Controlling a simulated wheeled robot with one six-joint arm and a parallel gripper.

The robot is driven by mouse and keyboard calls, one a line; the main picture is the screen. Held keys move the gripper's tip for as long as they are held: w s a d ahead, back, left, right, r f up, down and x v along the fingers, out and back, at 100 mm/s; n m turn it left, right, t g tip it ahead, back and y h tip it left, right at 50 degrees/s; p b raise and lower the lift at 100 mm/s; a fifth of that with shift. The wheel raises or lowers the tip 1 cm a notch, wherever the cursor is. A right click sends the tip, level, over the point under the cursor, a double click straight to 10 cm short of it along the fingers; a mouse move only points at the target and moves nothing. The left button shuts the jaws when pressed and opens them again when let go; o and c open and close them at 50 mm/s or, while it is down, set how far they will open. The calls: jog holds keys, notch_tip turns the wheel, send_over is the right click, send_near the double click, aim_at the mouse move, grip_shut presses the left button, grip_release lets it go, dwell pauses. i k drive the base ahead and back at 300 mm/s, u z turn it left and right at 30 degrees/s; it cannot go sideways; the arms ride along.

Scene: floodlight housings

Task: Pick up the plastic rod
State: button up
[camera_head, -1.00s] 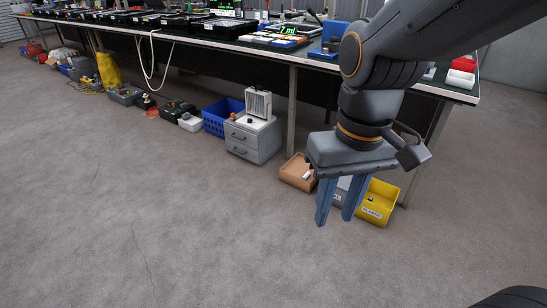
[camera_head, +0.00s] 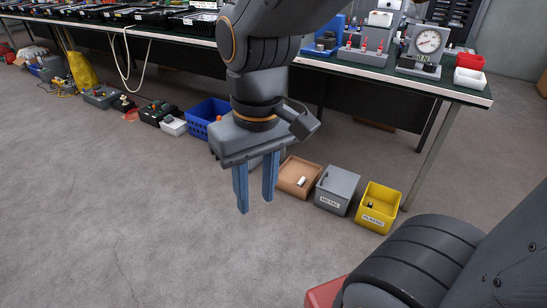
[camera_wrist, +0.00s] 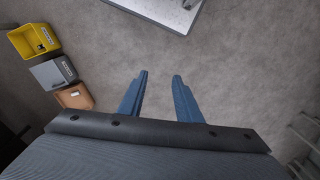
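A small white cylinder (camera_head: 301,182) lies in the brown box (camera_head: 284,186) on the floor; it may be the plastic rod, but I cannot tell its material. The box also shows in the wrist view (camera_wrist: 82,103) at the left. My gripper (camera_head: 256,206) hangs fingers-down above the floor, left of the box in the head view. Its two blue fingers are apart with nothing between them, as the wrist view also shows (camera_wrist: 160,76). A yellow bin labelled PLASTIC (camera_head: 372,221) holds a small dark thing. A grey bin labelled METAL (camera_head: 333,201) stands between yellow bin and box.
The workbench (camera_head: 440,88) runs above the bins, with a dial gauge (camera_head: 428,41) and a red tray (camera_head: 468,62) on it. A blue crate (camera_head: 205,115) stands to the left on the floor. The drawer cabinet is mostly hidden behind my gripper. The front floor is clear.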

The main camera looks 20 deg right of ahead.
aim_at(302, 180)
jog(key=z, duration=0.25)
jog(key=i, duration=0.8)
jog(key=z, duration=0.45)
jog(key=k, duration=1.15)
jog(key=u, duration=0.6)
jog(key=i, duration=1.55)
jog(key=z, duration=0.5)
